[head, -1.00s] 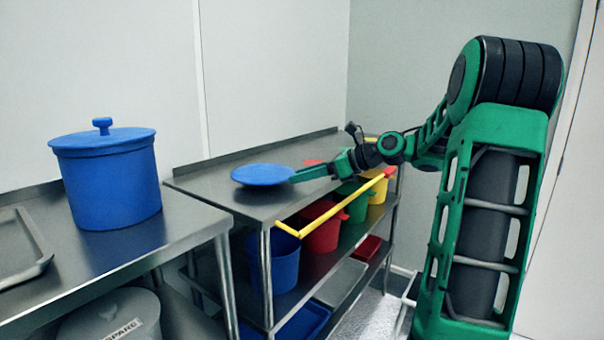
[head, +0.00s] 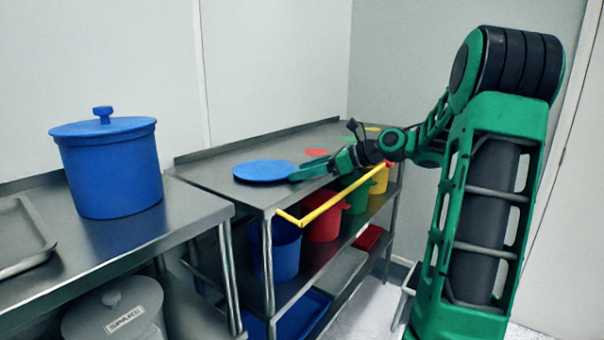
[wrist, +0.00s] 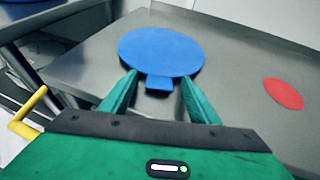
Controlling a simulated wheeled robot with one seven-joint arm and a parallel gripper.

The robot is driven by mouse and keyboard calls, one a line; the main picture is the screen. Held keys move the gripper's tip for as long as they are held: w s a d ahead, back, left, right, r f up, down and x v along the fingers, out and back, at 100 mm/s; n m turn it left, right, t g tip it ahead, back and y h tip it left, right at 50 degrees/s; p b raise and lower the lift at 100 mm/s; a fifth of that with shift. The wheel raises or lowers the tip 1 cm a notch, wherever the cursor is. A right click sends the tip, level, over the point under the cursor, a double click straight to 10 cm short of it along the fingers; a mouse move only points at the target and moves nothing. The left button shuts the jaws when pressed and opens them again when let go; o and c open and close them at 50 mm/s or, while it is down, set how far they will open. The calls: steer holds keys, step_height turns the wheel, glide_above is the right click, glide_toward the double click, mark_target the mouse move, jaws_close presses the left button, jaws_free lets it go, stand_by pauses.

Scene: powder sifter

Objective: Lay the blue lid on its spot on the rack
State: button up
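The flat blue lid (head: 264,171) lies on the steel top of the rack (head: 215,182), near its left end; it also shows in the wrist view (wrist: 160,50). Its short tab (wrist: 159,84) points toward my gripper. My gripper (wrist: 158,80) is open, with one green finger on each side of the tab and a gap to it on both sides. In the head view my gripper (head: 299,170) is at the lid's right edge. Any mark under the lid is hidden.
A red lid (wrist: 283,93) lies to the right on the rack top. A yellow rail (head: 325,203) runs along the rack's front. Coloured bins stand on the shelf below. A blue lidded pot (head: 112,178) stands on the left table (head: 120,245).

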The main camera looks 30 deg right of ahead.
steer(key=v, duration=1)
steer(key=shift+s+d, duration=0.25)
steer(key=shift+r, duration=0.15)
